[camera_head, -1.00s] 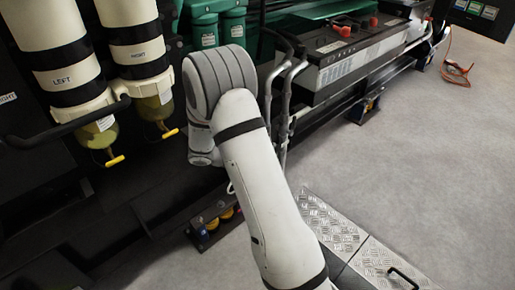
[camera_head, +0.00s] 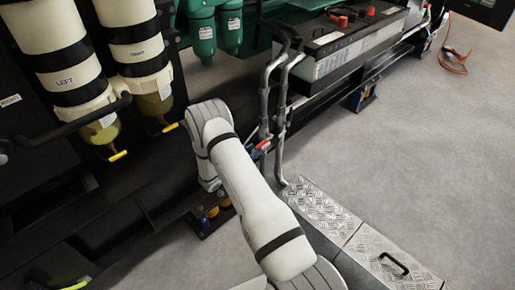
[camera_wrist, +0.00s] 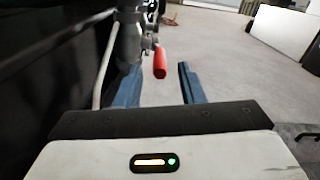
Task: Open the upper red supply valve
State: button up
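A red valve handle (camera_wrist: 160,62) shows in the wrist view, on a grey metal valve body (camera_wrist: 130,42) with a pipe. It points toward the camera. My gripper (camera_wrist: 158,84) is open, with one blue finger on each side of the handle's line of sight. The handle appears between the fingertips, nearer the left one; I cannot tell whether they touch. In the head view a small red part (camera_head: 263,144) shows beside the silver pipes, just right of my arm. My gripper is mostly hidden behind my arm there. Only one red handle is clear, so I cannot tell upper from lower.
Silver pipes (camera_head: 283,120) rise close to the valve. A dark battery box (camera_head: 335,45) stands behind them. Filter canisters labelled LEFT (camera_head: 65,82) and RIGHT (camera_head: 137,52) hang at left. A chequer-plate step (camera_head: 322,212) lies at lower right.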

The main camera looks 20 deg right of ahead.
aim_at(258, 146)
jog(key=shift+x, duration=1.6)
jog(key=shift+c, duration=0.4)
grip_shut()
